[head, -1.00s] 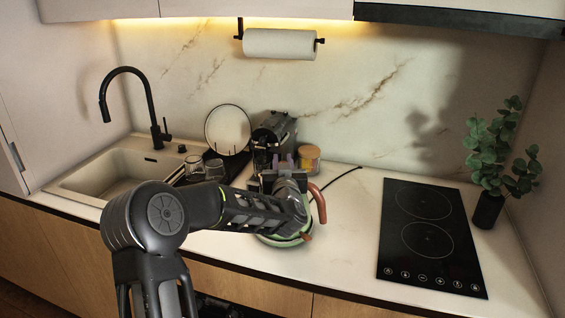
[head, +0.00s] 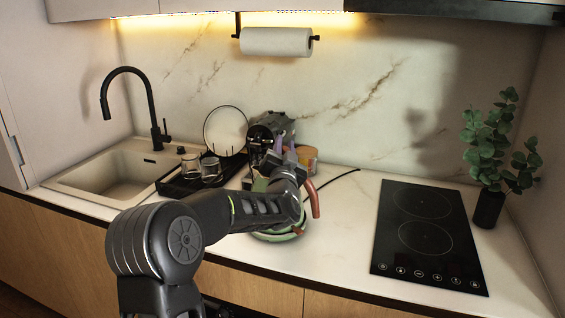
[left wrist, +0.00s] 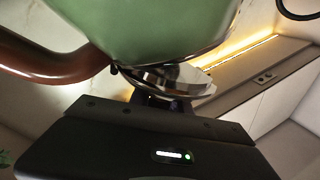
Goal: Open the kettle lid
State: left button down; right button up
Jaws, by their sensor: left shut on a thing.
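A green kettle with a reddish-brown handle stands on the counter; its lower edge (head: 268,238) shows in the head view and my left arm hides most of it. In the left wrist view its green body (left wrist: 150,25) fills the top. A shiny metal lid (left wrist: 175,80) lies between the body and my left gripper (left wrist: 160,102). The lid looks tilted, with a gap from the rim on the right and its closer side near the handle (left wrist: 50,62). My left gripper is shut on the lid part; its fingertips are mostly hidden. My right gripper is not in view.
A coffee machine (head: 268,128) and a jar (head: 307,157) stand close behind the kettle. A dark tray (head: 178,186) with glasses and the sink (head: 112,172) are to the left. The black hob (head: 425,235) is to the right, with clear counter between.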

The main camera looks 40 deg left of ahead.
pick_arm(q)
jog(key=shift+w+d+r+m+t+h+b, duration=0.2)
jog(key=shift+d+m+t+h+b, duration=0.5)
jog(key=shift+m+b, duration=1.05)
jog(key=shift+w+d+f+m+t+h+b, duration=0.1)
jog(key=shift+w+d+m+t+h+b, duration=0.3)
jog(key=shift+d+m+t+b, duration=0.9)
jog(key=shift+w+d+r+m+t+h+b, duration=0.15)
jog(key=shift+d+m+h+b, duration=0.4)
jog(key=shift+m+b, duration=1.65)
jog(key=shift+a+m+p, duration=0.1)
jog(key=shift+m+p, duration=0.45)
jog(key=shift+m, duration=0.1)
jog(key=c, duration=1.2)
grip_release()
jog(key=b+v, duration=0.1)
jog(key=v, duration=0.6)
jog(key=shift+s+f+b, duration=0.15)
jog(key=shift+s+b, duration=0.15)
jog(key=shift+b, duration=0.1)
